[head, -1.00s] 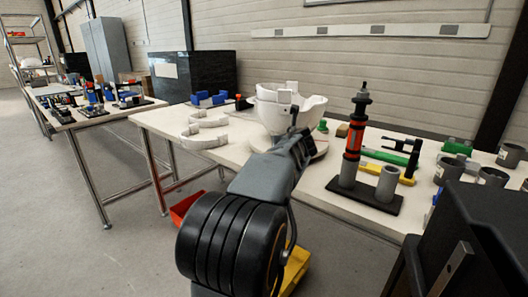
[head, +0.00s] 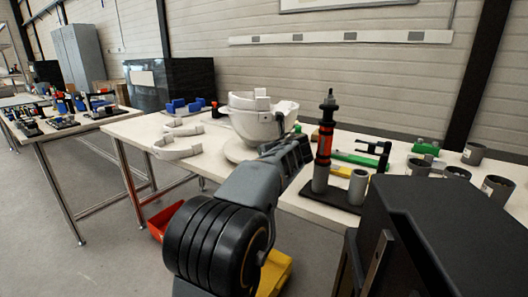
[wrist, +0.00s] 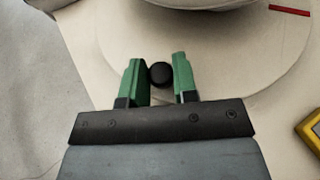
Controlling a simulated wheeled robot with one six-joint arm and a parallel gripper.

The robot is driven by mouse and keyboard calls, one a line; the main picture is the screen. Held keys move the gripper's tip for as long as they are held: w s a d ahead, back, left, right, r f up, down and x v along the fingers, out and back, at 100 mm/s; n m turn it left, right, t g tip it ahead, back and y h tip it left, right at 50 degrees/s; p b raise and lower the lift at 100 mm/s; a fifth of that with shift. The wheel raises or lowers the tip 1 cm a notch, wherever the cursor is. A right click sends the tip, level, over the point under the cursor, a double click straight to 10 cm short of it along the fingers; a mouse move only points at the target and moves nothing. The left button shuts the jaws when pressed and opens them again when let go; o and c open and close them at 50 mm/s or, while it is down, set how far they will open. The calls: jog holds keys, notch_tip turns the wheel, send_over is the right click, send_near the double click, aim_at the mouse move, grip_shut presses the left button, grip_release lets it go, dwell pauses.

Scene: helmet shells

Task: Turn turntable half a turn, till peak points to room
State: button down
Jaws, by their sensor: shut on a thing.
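A white helmet shell (head: 250,124) sits on a pale round turntable (head: 238,152) on the bench. Its rim flares out at the right in the head view; I cannot tell for sure which part is the peak. The turntable's disc (wrist: 225,62) fills the upper wrist view, with the shell's underside (wrist: 205,3) at the top edge. My gripper (wrist: 160,76) has its green fingers around a small round black knob (wrist: 160,74) near the disc's edge and is shut on it. In the head view, my arm hides the knob and the turntable's right part.
A black post with red bands (head: 325,140) stands close right of my gripper, beside grey cylinders (head: 357,187). White curved pieces (head: 178,146) lie on the bench left of the turntable. A yellow object (wrist: 312,128) shows at the wrist view's right edge.

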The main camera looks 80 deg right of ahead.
jog(key=c, duration=1)
grip_release()
jog(key=shift+o, duration=0.2)
jog(key=p+v, duration=0.3)
jog(key=v, duration=1)
jog(key=shift+s+a, duration=0.25)
jog(key=shift+a, duration=0.05)
